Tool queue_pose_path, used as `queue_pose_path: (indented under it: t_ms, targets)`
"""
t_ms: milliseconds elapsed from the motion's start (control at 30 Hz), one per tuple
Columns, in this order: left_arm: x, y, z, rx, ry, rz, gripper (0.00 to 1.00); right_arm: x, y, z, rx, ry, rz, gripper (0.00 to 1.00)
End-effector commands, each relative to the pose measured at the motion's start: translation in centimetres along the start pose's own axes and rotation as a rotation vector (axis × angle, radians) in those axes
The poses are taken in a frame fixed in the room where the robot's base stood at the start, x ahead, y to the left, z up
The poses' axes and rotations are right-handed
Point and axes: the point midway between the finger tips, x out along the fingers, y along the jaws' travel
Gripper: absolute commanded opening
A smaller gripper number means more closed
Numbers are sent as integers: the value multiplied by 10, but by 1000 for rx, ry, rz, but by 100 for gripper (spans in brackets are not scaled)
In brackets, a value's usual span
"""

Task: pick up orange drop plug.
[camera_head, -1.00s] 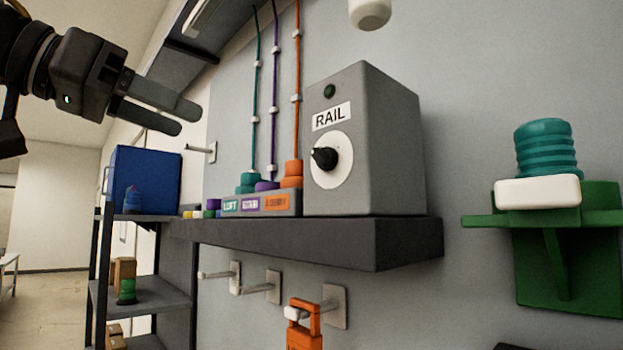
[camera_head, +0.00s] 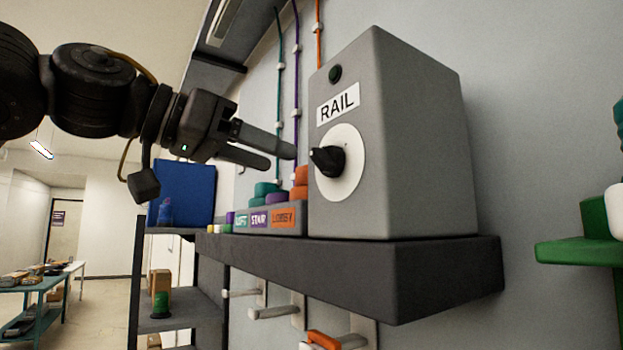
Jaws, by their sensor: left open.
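The orange plug (camera_head: 299,190) stands upright on the LOBBY part of the grey labelled block (camera_head: 255,222). It is at the block's right end, beside the RAIL box. An orange cable (camera_head: 318,25) comes down the wall above it. My left gripper (camera_head: 281,157) is open and empty. Its two fingers point right and slightly down, and in the picture the tips lie just above the orange plug. Whether they touch it cannot be told. The upper finger overlaps the cables in the picture. My right gripper is not in view.
The grey RAIL box (camera_head: 420,150) with a black knob (camera_head: 327,160) stands close on the right of the plug. Teal (camera_head: 264,190) and purple plugs sit on the left. The dark shelf (camera_head: 400,270) has pegs below. A green bracket (camera_head: 580,250) is at far right.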

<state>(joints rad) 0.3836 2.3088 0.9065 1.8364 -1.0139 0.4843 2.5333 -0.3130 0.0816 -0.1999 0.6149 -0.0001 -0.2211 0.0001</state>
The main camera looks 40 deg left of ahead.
Motion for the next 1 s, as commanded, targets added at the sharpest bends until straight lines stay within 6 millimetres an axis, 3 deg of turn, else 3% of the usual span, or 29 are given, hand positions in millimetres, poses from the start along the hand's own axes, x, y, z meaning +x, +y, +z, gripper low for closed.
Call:
queue_pose_path:
  t_ms: [300,600,900,1000]
  targets:
    - [13,0,-2,-1,-1,-3,58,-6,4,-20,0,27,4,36]
    - [54,0,-2,0,-1,-4,58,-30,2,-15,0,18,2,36]
    - [59,0,0,0,2,-4,58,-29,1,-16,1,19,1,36]
    - [59,0,0,0,2,-4,46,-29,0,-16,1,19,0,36]
